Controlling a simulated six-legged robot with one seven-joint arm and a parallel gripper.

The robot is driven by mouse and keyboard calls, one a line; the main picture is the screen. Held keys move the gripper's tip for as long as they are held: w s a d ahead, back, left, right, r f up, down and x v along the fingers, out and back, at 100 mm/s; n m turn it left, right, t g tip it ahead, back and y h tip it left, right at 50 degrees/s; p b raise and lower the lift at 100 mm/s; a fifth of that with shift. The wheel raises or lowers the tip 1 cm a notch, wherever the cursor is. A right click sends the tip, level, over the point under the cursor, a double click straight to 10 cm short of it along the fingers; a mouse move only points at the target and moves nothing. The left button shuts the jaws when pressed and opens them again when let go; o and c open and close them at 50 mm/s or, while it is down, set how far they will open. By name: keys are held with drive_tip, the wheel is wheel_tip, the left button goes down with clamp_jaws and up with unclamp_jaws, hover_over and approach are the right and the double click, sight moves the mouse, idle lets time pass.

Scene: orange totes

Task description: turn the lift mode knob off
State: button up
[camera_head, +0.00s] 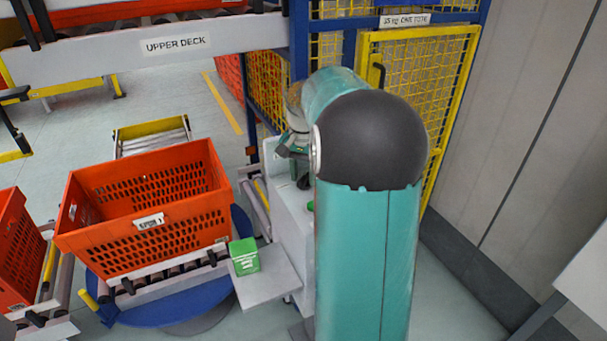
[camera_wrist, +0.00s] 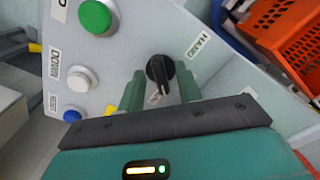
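The lift mode knob (camera_wrist: 160,70), a black rotary knob with a pointed handle, sits on the grey control panel (camera_wrist: 128,52) in the wrist view. A "HAND" label is at its upper right; a smaller label below it is partly hidden and unreadable. My gripper (camera_wrist: 160,88) is open, its two green fingers apart on either side of the knob's lower end. I cannot tell whether either finger touches it. In the head view, my gripper (camera_head: 290,151) is small and partly hidden by my arm, above the pale control box (camera_head: 291,212).
The panel also carries a green button (camera_wrist: 95,17), a white button (camera_wrist: 82,78) and a blue button (camera_wrist: 72,115). An orange tote (camera_head: 150,243) stands on rollers at left. A small green box (camera_head: 244,257) rests on a shelf. A yellow mesh gate (camera_head: 425,75) stands behind.

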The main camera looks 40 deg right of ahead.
drive_tip(key=shift+f, duration=0.2)
clamp_jaws()
drive_tip(key=shift+n, duration=0.3)
drive_tip(key=n, duration=0.4)
drive_tip(key=shift+s+d, duration=0.1)
drive_tip(key=shift+d, duration=0.05)
drive_tip(key=shift+r+n, duration=0.1)
drive_tip(key=shift+n, duration=1.9)
